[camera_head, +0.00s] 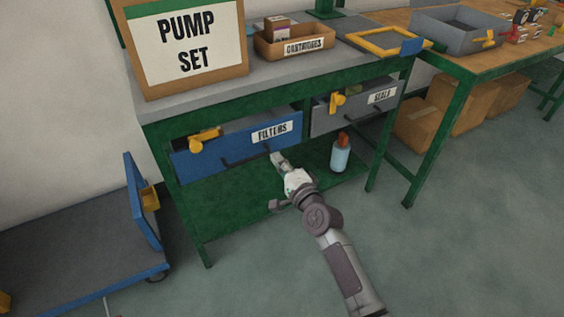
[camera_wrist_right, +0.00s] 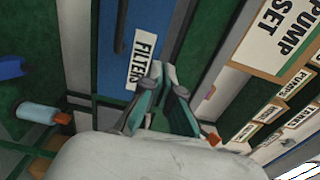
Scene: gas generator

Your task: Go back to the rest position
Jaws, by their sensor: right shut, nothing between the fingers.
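My right gripper (camera_head: 277,160) is shut and empty. It is just in front of the blue drawer (camera_head: 236,149) labelled FILTERS, below its label, with the arm reaching in from the bottom. The right wrist view shows the gripper's fingers (camera_wrist_right: 162,72) together near the FILTERS label, with the blue drawer front (camera_wrist_right: 145,40) behind them. Whether the fingertips touch the drawer front I cannot tell. My left gripper is not in view.
A grey drawer (camera_head: 352,107) sits right of the blue one. A bottle (camera_head: 340,155) stands on the green lower shelf. The bench top holds a PUMP SET sign (camera_head: 187,42) and a cartridges bin (camera_head: 292,44). A blue-edged cart (camera_head: 75,240) is at left; floor (camera_head: 450,240) at right is clear.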

